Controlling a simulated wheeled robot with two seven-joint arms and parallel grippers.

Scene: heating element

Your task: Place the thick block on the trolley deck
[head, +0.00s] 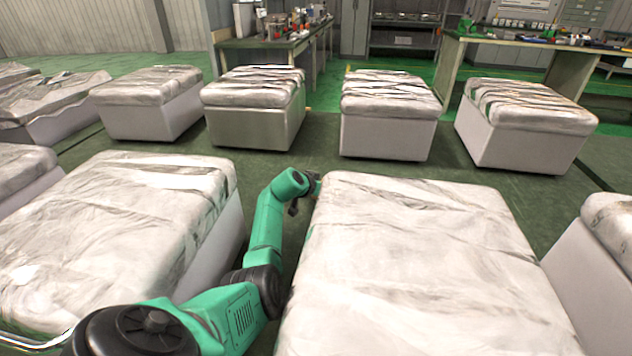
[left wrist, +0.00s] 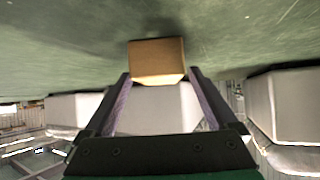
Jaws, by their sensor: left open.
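A tan-brown block (left wrist: 157,62) shows in the left wrist view, against the green floor, which is at the top of that picture. My left gripper (left wrist: 159,76) is open, with one finger on each side of the block in the picture. The block appears just beyond the fingertips, and I cannot tell whether they touch it. In the head view my left arm reaches forward between two large wrapped blocks, and its hand is partly hidden. The tan block is not visible there. I cannot make out a trolley deck. My right gripper is not in view.
Large wrapped pallets stand close on both sides of my left arm, one on the left (head: 110,215) and one on the right (head: 420,250). Several more stand behind. A green floor aisle (head: 290,165) lies between the rows. Workbenches (head: 270,45) stand at the back.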

